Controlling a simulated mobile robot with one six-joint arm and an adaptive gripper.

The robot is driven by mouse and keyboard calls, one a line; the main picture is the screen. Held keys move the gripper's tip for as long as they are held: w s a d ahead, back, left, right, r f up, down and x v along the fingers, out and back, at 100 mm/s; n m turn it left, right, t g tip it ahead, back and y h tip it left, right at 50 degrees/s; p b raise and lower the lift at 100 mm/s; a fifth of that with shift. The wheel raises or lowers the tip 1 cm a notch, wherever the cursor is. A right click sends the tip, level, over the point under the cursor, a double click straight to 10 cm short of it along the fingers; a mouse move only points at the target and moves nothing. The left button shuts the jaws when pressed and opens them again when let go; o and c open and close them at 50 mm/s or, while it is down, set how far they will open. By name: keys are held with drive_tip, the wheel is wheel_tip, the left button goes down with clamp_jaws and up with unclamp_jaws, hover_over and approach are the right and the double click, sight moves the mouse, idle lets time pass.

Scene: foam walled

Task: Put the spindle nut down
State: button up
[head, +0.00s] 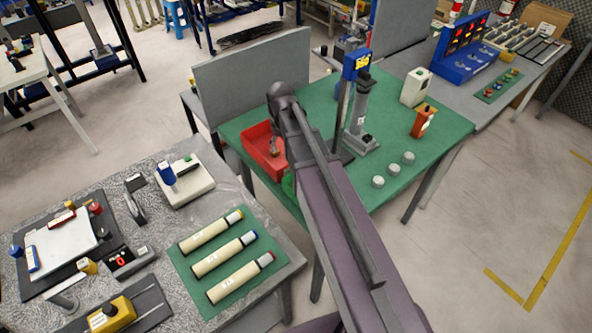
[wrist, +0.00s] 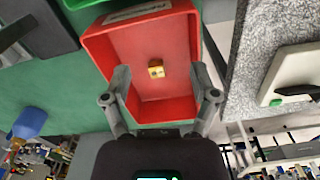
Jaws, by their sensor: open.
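The spindle nut (wrist: 156,69) is a small brass-yellow piece. In the wrist view it lies on the floor of a red bin (wrist: 97,52), apart from both fingers. My gripper (wrist: 160,78) is open, its two fingers spread over the near part of the bin on either side of the nut. In the head view the red bin (head: 256,134) stands at the left edge of the green-topped table (head: 318,108). My gripper (head: 276,146) hangs at the bin there, partly hidden by my arm. I cannot make out the nut in the head view.
A stand with a blue head (head: 356,62) rises right of my arm. Several grey round pieces (head: 393,170) and an orange tool (head: 423,121) sit farther right. The speckled table (head: 150,230) at left carries a white scale (head: 186,182) and a green mat with tubes (head: 224,252).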

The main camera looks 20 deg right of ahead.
drive_tip(key=s+d+m, duration=0.1)
drive_tip(key=s+m, duration=0.1)
drive_tip(key=s, duration=1.1)
drive_tip(key=shift+s+m, duration=0.25)
drive_tip(key=shift+m, duration=0.05)
